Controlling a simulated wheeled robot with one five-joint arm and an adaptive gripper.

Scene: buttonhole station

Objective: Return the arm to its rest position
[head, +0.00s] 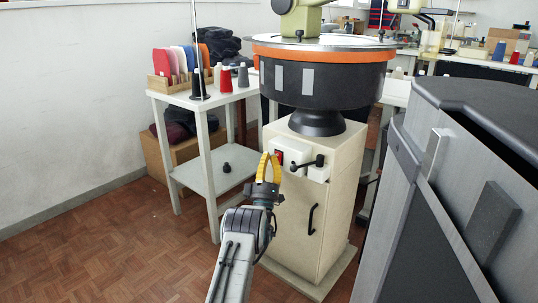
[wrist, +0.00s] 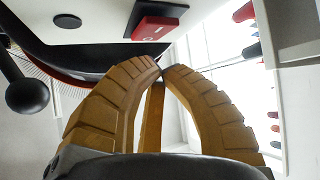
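My gripper (head: 268,157) is in front of the upper part of the cream machine cabinet (head: 318,215), its yellow fingers pointing up. In the wrist view the ribbed fingers of my gripper (wrist: 163,70) curve together and their tips meet. A narrow yellow-brown strip shows between them, and I see no object held. My grey arm reaches up from the bottom of the head view. A red switch (head: 279,158) on the cabinet is just beside the fingertips; the red switch (wrist: 157,28) also shows beyond the tips in the wrist view.
A black-knobbed lever (head: 308,162) sticks out right of the switch. The round orange-rimmed machine table (head: 322,56) overhangs above. A white side table (head: 206,98) with thread cones stands left. A large grey cabinet (head: 440,215) blocks the right. The parquet floor (head: 100,245) at lower left is clear.

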